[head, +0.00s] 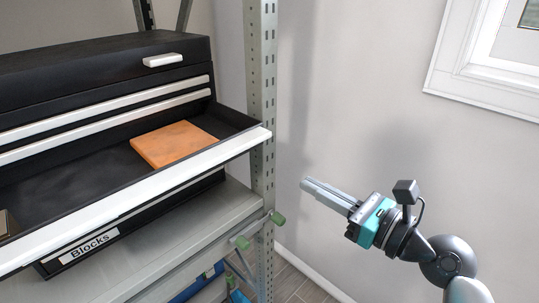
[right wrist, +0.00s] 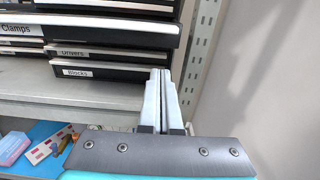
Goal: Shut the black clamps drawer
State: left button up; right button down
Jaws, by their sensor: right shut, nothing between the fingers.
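The black clamps drawer (head: 70,180) stands pulled out from the black cabinet at the left of the head view, with a long white strip along its front edge. In the right wrist view its front (right wrist: 110,27) carries a "Clamps" label and juts out above other drawers. An orange flat block (head: 174,143) lies inside it, and part of another item shows at its left edge. My right gripper (head: 306,185) is shut and empty, to the right of the drawer and apart from it, pointing left. Its shut fingers also show in the right wrist view (right wrist: 162,73). My left gripper is not in view.
A grey rack post (head: 262,90) stands at the drawer's right end. The blocks drawer (head: 95,247) is below, over a grey shelf (head: 185,245); the drivers drawer (right wrist: 110,53) lies between. Green-tipped parts (head: 276,217) stick out by the post. Open space lies before the wall.

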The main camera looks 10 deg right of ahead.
aim_at(249, 151)
jog(key=x, duration=1.4)
jog(key=shift+r+p, duration=0.1)
jog(key=shift+p, duration=0.2)
